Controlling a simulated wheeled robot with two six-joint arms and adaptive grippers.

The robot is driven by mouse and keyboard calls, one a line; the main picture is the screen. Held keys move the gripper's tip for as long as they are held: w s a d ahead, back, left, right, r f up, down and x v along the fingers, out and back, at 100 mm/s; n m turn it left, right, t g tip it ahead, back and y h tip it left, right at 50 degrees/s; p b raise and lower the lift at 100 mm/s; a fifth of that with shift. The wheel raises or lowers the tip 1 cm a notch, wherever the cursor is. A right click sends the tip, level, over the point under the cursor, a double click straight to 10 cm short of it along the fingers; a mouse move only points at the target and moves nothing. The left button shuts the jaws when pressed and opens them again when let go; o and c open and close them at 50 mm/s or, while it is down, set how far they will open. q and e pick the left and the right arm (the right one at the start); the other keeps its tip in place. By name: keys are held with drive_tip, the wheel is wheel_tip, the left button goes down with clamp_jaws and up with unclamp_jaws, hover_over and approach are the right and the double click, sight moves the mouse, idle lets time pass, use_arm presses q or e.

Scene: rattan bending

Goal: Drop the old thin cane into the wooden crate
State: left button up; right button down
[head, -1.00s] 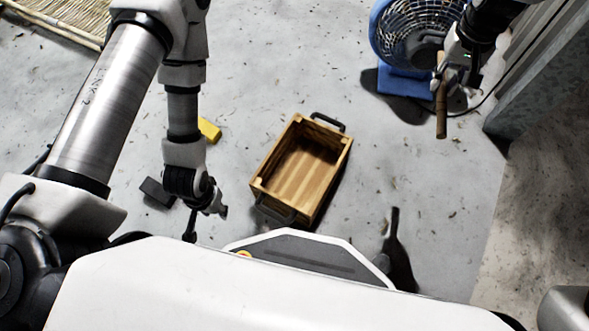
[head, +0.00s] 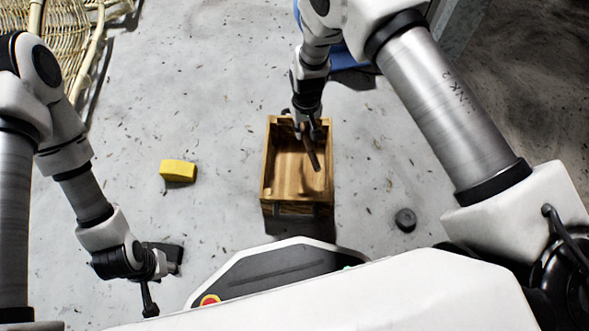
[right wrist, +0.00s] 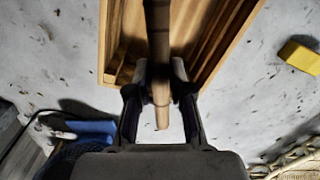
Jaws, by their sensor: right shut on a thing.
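The old thin cane (head: 313,158) is a short brown stick in my right gripper (head: 307,124). The gripper is shut on it over the wooden crate (head: 267,172). The crate is open-topped, light wood with a dark handle. In the head view the cane's visible end slants down over the crate's opening. In the right wrist view the cane (right wrist: 157,28) runs between the fingers, with the crate (right wrist: 116,30) behind it. Its height above the crate floor is hard to judge. My left gripper (head: 156,277) hangs low at left, with nothing visibly held; its opening is unclear.
A yellow block (head: 178,171) lies left of the crate. A dark round object (head: 405,219) lies to the right. Woven rattan (head: 75,35) stands at the upper left. A blue base (head: 350,62) is partly hidden behind my right arm.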

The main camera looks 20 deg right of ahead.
drive_tip(key=shift+s+a+f, duration=0.15)
drive_tip(key=shift+s+f, duration=0.05)
drive_tip(key=shift+f, duration=0.8)
wheel_tip(320, 180, down, 5)
drive_tip(key=b, duration=0.6)
drive_tip(key=shift+f, duration=0.2)
drive_tip(key=c, duration=1)
unclamp_jaws()
drive_tip(key=shift+o, duration=0.2)
